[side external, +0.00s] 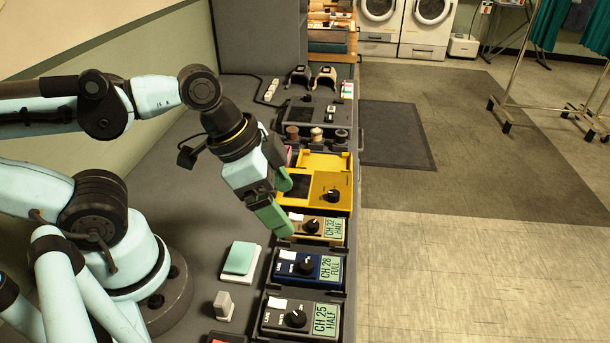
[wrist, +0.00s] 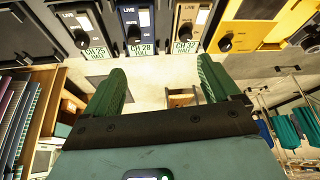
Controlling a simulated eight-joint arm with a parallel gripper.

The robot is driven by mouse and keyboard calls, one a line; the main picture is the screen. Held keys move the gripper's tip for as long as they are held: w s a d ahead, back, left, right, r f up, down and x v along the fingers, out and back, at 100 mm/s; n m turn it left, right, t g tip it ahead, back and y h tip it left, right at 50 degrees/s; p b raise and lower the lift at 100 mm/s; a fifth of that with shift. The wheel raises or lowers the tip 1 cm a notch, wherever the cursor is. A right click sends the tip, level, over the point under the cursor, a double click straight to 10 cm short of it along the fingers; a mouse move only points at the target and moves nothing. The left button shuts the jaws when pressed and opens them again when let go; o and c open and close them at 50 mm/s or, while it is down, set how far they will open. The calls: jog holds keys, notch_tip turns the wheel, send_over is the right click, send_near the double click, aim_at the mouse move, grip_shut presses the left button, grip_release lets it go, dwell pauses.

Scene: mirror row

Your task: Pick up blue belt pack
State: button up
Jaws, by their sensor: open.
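The blue belt pack (side external: 300,266) has a black knob and a green label reading CH 28 FULL. It lies in a row of packs on the grey counter, between the tan CH 32 pack (side external: 312,228) and the dark CH 25 pack (side external: 292,318). In the wrist view the blue pack (wrist: 131,16) is at the top, left of the tan pack. My gripper (side external: 282,201) is open, with green fingers and nothing between them. It is above the counter, farther back than the blue pack, near the tan pack and the yellow case. It also shows open in the wrist view (wrist: 160,82).
A pale green block on a white base (side external: 240,260) and a small grey block (side external: 223,305) lie left of the row. Several spools (side external: 316,134) stand farther back. The counter's right edge runs beside the packs.

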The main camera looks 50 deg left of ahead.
aim_at(305, 260)
jog(key=shift+s+d+f+m+g+h, duration=0.15)
jog(key=shift+d+f+m, duration=0.35)
jog(key=shift+f, duration=0.55)
jog(key=shift+d+f+m+g+h, duration=0.1)
jog(key=shift+d+f+m+g, duration=0.1)
jog(key=shift+d+f, duration=0.7)
jog(key=shift+s+d+f+m+g+h, duration=0.15)
jog(key=shift+d+f+m, duration=0.25)
jog(key=shift+f, duration=0.8)
jog(key=shift+w+f, duration=0.1)
jog(key=shift+w, duration=0.05)
jog(key=shift+x, duration=2.5)
jog(key=shift+w, duration=0.1)
jog(key=c, duration=1.2)
jog(key=shift+c, duration=0.2)
